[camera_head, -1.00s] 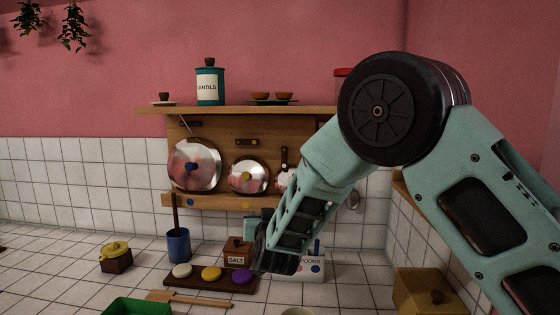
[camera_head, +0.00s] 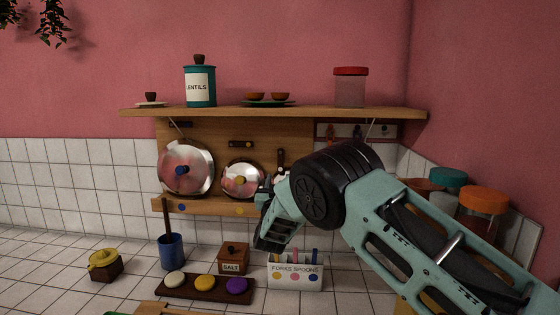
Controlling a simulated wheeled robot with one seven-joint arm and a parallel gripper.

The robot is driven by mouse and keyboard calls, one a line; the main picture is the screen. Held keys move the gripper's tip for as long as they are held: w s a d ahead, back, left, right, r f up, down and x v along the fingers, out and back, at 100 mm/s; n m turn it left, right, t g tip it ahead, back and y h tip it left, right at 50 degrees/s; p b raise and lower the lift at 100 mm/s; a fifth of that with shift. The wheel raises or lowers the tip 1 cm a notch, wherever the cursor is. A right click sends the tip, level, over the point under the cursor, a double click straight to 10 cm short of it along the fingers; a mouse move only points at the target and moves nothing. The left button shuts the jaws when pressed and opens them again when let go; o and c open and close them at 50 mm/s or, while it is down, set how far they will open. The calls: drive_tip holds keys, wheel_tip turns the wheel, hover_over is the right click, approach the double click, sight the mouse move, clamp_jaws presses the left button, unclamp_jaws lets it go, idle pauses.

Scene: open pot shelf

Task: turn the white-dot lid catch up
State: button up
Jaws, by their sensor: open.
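Three round metal lids hang on the wooden back board under the shelf. The large left lid (camera_head: 186,168) has a blue knob, and the middle lid (camera_head: 242,180) a yellow one. A dark catch (camera_head: 241,144) lies level above the middle lid. Another dark catch (camera_head: 281,158) stands about upright farther right, just above my gripper. No white dot can be made out on either catch. My gripper (camera_head: 274,186) is open in front of the board's right part, just below the upright catch. It hides most of the right lid. Whether it touches the catch cannot be told.
The shelf (camera_head: 300,111) above carries a lentils tin (camera_head: 200,86), small bowls and a red-lidded jar (camera_head: 350,87). Jars stand at right.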

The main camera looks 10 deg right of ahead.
sight(280, 164)
drive_tip(key=p+x, duration=0.2)
drive_tip(key=x, duration=0.5)
drive_tip(key=shift+w+d+r+p, duration=0.1)
drive_tip(key=shift+w+r+p, duration=0.05)
drive_tip(key=shift+w+p, duration=0.2)
drive_tip(key=shift+c, duration=0.3)
clamp_jaws()
